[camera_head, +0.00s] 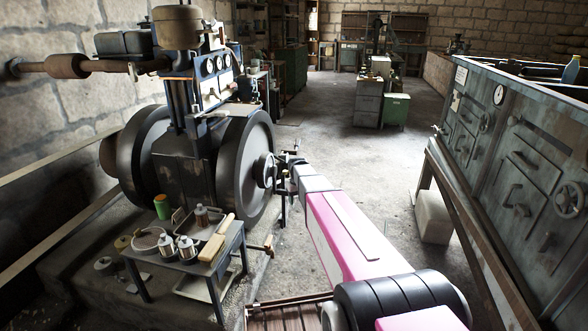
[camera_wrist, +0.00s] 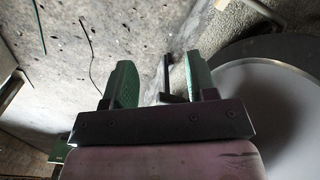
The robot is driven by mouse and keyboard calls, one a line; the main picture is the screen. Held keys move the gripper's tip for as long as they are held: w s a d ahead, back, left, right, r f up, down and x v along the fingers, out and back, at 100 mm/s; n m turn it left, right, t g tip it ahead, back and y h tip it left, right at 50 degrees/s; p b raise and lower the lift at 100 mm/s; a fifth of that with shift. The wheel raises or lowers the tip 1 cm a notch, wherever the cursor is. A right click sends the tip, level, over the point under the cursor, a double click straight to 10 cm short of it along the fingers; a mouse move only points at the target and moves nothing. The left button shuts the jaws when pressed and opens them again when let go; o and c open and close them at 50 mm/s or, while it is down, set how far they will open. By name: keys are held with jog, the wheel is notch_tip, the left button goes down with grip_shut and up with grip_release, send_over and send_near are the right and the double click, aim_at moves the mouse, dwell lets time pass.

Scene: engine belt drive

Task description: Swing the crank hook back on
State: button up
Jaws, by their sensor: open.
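The engine's flywheel (camera_head: 247,165) stands at the left in the head view, with its pale hub toward my gripper. The wheel's rim and pale face also fill the right of the wrist view (camera_wrist: 285,100). My gripper (camera_wrist: 162,80) is open, with green finger pads. A dark, thin, bent metal piece, likely the crank hook (camera_wrist: 167,78), shows between the fingers, nearer the right one. I cannot tell whether it touches that finger. In the head view my gripper (camera_head: 287,165) is beside the hub, and its fingertips are too small to make out.
A small table (camera_head: 232,242) with cans, a tray and a brush stands in front of the engine. A grey cabinet bench (camera_head: 520,150) runs along the right. A green box (camera_head: 396,110) stands farther back. The floor between is mostly clear.

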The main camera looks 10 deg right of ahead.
jog(key=w+d+r+n, duration=0.1)
jog(key=w+d+r, duration=0.1)
jog(key=w, duration=1.2)
jog(key=w+d+r+n, duration=0.1)
jog(key=w+d+r, duration=0.1)
jog(key=w, duration=1.2)
jog(key=w+d+r, duration=0.2)
jog(key=w, duration=1.2)
notch_tip(320, 180, down, 11)
jog(key=shift+d+f, duration=0.1)
jog(key=shift+d, duration=0.05)
grip_shut()
